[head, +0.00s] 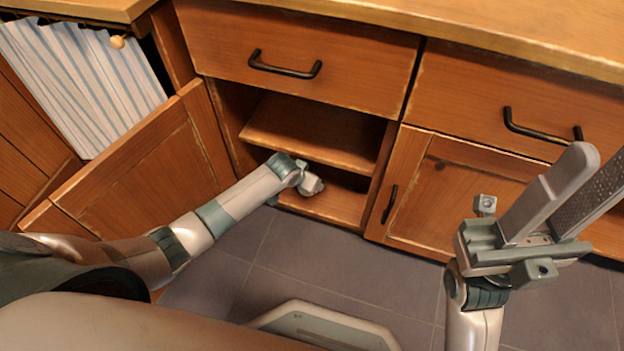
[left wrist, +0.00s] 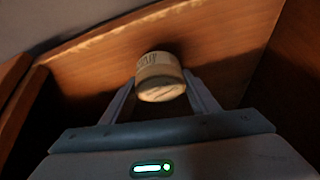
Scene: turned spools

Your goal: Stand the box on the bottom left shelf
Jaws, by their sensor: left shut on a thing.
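My left gripper (left wrist: 163,98) is shut on the box (left wrist: 160,78), a small round cream one with dark lettering on its side. The box shows between the fingers in the left wrist view, close to a wooden board (left wrist: 220,45). I cannot tell whether it touches the board. In the head view my left arm reaches into the lower compartment of the open left cabinet, above the bottom shelf (head: 335,207); the fingers and box are hidden there. My right gripper (head: 590,180) is open and empty, raised in front of the right cabinet.
The open cabinet door (head: 145,165) stands left of my left arm. A middle shelf (head: 310,133) lies above the wrist, below a closed drawer (head: 300,55). The right cabinet door (head: 465,195) is closed. Striped cloth (head: 80,80) hangs at far left.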

